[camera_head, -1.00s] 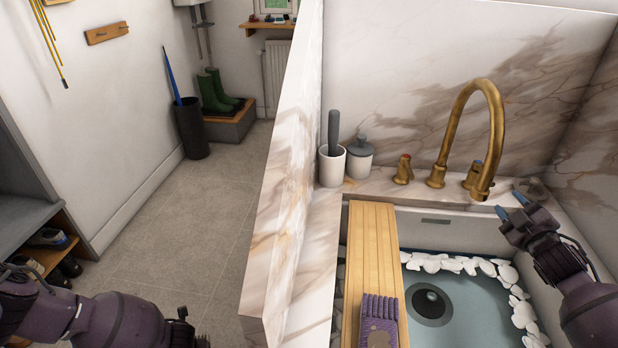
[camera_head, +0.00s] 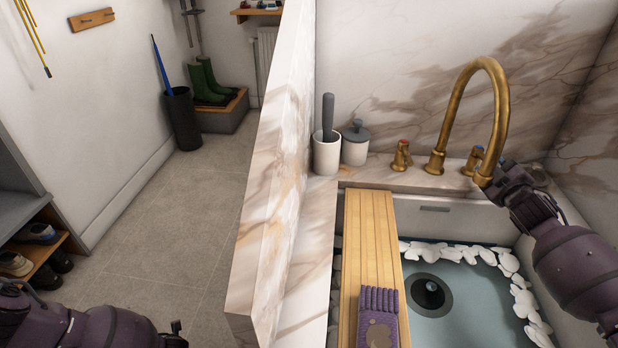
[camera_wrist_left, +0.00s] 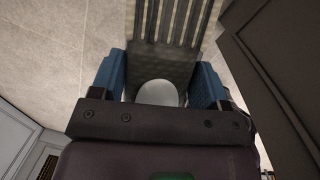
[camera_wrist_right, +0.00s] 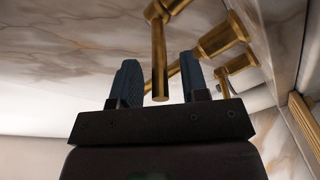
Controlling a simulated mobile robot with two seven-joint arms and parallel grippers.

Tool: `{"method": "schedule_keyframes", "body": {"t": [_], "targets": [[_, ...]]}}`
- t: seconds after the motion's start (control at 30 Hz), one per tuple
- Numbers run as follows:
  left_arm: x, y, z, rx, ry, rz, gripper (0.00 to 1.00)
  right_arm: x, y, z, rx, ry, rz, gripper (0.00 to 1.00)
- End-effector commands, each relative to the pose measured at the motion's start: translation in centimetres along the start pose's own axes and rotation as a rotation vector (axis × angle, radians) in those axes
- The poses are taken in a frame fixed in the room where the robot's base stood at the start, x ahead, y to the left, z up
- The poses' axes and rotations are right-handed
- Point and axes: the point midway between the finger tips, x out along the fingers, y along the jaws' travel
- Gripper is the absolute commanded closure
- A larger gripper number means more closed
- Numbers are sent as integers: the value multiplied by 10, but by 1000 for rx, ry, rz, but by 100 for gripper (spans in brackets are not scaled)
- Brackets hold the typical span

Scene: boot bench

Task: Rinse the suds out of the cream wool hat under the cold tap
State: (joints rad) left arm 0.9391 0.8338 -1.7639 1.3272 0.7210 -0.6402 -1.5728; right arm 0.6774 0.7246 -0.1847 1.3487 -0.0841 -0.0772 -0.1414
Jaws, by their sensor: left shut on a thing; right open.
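My left gripper (camera_wrist_left: 158,75) is shut on a pale grey-beige ribbed thing (camera_wrist_left: 168,22), apparently the cream wool hat, with a whitish rounded part between the fingers. The hat is outside the head view. My right gripper (camera_wrist_right: 160,85) is open, its blue fingers either side of a brass rod of the tap (camera_wrist_right: 159,60); I cannot tell whether they touch it. In the head view it is at the right tap handle (camera_head: 474,160), behind the end of the arched brass spout (camera_head: 498,80); its fingertips are mostly hidden there. Water does not visibly run.
The sink (camera_head: 470,300) holds bluish water with white suds (camera_head: 520,290) along its edges and a dark drain. A wooden draining board (camera_head: 365,240) spans its left side, with a purple knitted item (camera_head: 378,325) on it. A marble wall (camera_head: 275,190) separates sink and floor.

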Motion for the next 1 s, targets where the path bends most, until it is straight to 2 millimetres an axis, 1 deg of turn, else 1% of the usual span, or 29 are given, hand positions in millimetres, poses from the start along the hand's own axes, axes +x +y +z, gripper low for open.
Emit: {"method": "schedule_keyframes", "body": {"t": [0.13, 0.17, 0.4, 0.43, 0.73, 1.0], "targets": [[0, 0, 0, 0, -1, 0, 55, 0, 1, 0, 0, 0, 1, 59], [0, 0, 0, 0, -1, 0, 55, 0, 0, 0, 0, 0, 1, 62], [0, 0, 0, 0, -1, 0, 55, 0, 0, 0, 0, 0, 0, 99], [0, 0, 0, 0, -1, 0, 55, 0, 0, 0, 0, 1, 0, 100], [0, 0, 0, 0, 0, 0, 55, 0, 1, 0, -2, 8, -5, 100], [6, 1, -5, 1, 10, 2, 55, 0, 5, 8, -6, 97, -63, 100]]}}
